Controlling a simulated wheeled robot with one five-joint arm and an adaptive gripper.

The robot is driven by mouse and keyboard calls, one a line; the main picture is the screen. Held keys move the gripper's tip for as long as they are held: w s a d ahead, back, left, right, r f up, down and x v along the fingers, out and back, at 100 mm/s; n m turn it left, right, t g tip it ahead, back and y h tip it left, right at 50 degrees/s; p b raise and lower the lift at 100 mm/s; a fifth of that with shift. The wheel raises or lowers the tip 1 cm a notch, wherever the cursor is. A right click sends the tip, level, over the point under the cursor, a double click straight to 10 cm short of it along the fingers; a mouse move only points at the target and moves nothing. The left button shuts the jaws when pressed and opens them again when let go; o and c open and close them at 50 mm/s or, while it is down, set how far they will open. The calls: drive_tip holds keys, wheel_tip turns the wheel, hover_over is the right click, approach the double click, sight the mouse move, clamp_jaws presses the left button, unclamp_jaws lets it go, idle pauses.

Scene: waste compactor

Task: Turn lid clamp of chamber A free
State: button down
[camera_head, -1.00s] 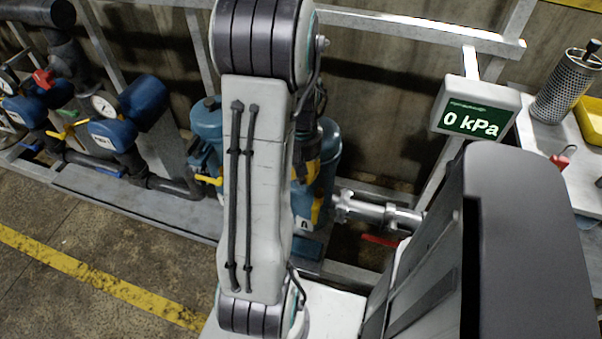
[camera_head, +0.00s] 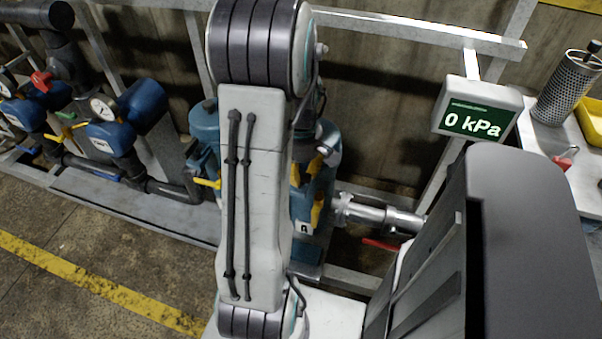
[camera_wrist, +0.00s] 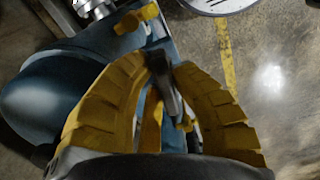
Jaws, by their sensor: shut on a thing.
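Chamber A is a blue vessel (camera_head: 304,205) with a white "A" label, partly hidden behind my arm in the head view. Its blue rounded body (camera_wrist: 45,100) fills the left of the wrist view. My gripper (camera_wrist: 166,68) has yellow ribbed fingers closed around a dark, narrow metal bar (camera_wrist: 163,85), which appears to be the lid clamp's lever. The bar runs between the fingertips. In the head view, my arm hides most of the gripper and clamp, so I cannot tell the clamp's exact angle there.
The display (camera_head: 475,121) reads 0 kPa. A metal pipe (camera_head: 375,214) runs right from the vessel, with a red handle (camera_head: 380,245) below it. Blue valves with gauges (camera_head: 103,107) stand at the left. The floor (camera_head: 60,290) at front left is clear.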

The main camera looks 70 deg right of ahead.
drive_tip(key=shift+n, duration=0.7)
drive_tip(key=c, duration=1)
unclamp_jaws()
wheel_tip(320, 180, up, 12)
idle(0.7)
